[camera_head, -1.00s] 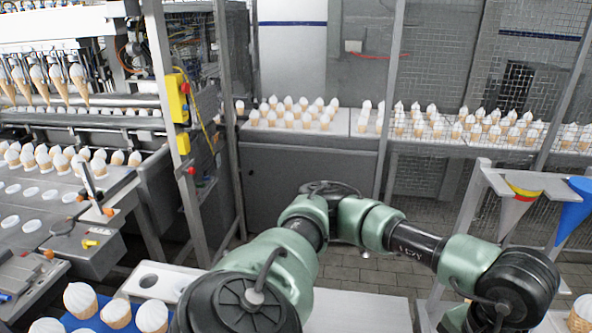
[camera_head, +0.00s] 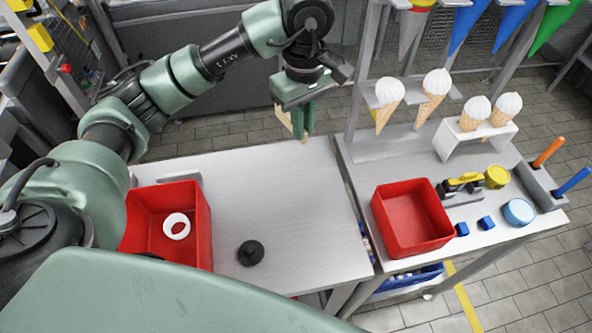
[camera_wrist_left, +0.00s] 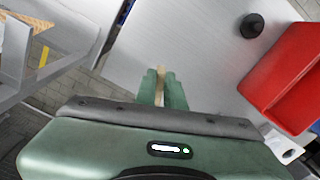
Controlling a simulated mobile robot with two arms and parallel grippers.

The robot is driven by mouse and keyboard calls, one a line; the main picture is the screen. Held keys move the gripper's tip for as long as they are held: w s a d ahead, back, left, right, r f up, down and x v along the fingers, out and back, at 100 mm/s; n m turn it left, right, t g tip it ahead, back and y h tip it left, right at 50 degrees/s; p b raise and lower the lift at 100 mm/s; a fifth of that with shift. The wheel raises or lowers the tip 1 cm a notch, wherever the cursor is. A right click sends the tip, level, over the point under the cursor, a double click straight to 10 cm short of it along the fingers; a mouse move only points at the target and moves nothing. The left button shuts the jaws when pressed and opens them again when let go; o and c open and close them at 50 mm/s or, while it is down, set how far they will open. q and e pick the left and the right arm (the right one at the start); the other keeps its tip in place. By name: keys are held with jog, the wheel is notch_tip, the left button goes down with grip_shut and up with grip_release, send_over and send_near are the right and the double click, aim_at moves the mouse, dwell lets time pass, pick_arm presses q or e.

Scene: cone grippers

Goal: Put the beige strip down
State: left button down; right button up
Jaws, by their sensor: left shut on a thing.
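My left gripper (camera_head: 303,120) hangs at the end of the arm that comes in from the left, above the far edge of the grey-white table (camera_head: 300,200). Its green fingers point down and are shut on the beige strip (camera_head: 284,118), which shows beside and between them. In the left wrist view the strip (camera_wrist_left: 160,84) is a thin pale piece pinched between the fingertips (camera_wrist_left: 161,92), mostly hidden by them. The strip looks held in the air, apart from the table. My right gripper is not in view.
A red bin (camera_head: 196,215) holding a white ring (camera_head: 176,226) and a black knob-like piece (camera_head: 250,253) are on the near table. The table's middle is bare. On the right table are a red bin (camera_head: 410,215), a yellow round piece (camera_head: 497,176) and ice cream cones in a white stand (camera_head: 473,146).

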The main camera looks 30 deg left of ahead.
pick_arm(q)
notch_tip(320, 180, down, 11)
jog(key=shift+r+p, duration=0.1)
jog(key=shift+p, duration=1.05)
notch_tip(320, 180, down, 3)
jog(key=shift+f+p, duration=0.15)
jog(key=shift+p, duration=0.35)
jog(key=shift+f, duration=0.35)
jog(key=shift+f, duration=0.1)
jog(key=shift+f, duration=0.15)
jog(key=c, duration=1.5)
grip_release()
